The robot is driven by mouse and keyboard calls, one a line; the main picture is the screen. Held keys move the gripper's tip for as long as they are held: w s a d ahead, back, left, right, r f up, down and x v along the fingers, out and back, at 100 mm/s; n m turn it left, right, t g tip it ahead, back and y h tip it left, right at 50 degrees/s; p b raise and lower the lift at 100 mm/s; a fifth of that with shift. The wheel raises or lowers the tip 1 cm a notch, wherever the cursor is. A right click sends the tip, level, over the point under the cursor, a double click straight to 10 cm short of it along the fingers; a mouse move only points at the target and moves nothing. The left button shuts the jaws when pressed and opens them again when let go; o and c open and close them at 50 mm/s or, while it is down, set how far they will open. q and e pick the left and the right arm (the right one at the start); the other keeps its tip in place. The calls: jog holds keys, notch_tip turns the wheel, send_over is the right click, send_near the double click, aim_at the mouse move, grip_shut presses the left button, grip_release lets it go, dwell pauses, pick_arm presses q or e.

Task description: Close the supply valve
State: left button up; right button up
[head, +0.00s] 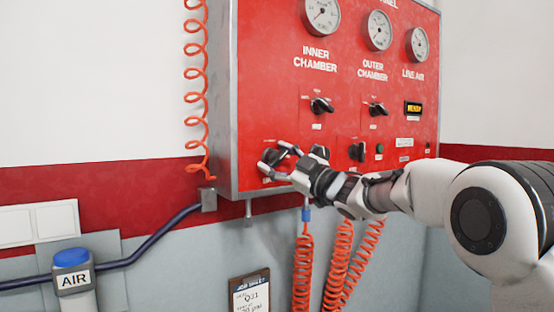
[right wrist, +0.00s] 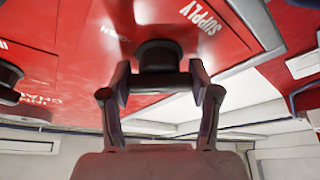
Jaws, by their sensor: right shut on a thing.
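The supply valve is a black knob on the lower left of the red panel (head: 262,100). Its knob (head: 277,153) is partly hidden by my right gripper (head: 279,159) in the head view. In the right wrist view the knob (right wrist: 158,57) stands between the two fingers of my right gripper (right wrist: 160,82), beside the upside-down word SUPPLY. The right gripper is shut on this knob. The knob's exact turn angle is hard to tell. My left gripper is not in view.
Other black knobs are close by: the inner chamber knob (head: 321,105), the outer chamber knob (head: 377,109) and a lower one (head: 357,152). Gauges (head: 321,14) sit above. Orange coiled hoses (head: 303,265) hang below the panel. A blue-capped AIR fitting (head: 72,268) is at lower left.

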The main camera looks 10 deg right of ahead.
jog(key=n+g+p, duration=0.1)
jog(key=n, duration=0.2)
jog(key=n+g+p, duration=0.1)
jog(key=n+g, duration=0.1)
jog(key=n, duration=0.2)
jog(key=shift+r+n+y, duration=0.1)
jog(key=shift+n+y, duration=0.2)
jog(key=shift+f+n+g+p, duration=0.2)
jog(key=shift+n+g+p, duration=0.6)
jog(key=shift+n, duration=1)
jog(key=shift+h, duration=0.4)
jog(key=shift+f, duration=0.1)
jog(key=o, duration=1.2)
jog(key=shift+c, duration=0.2)
jog(key=shift+s, duration=0.1)
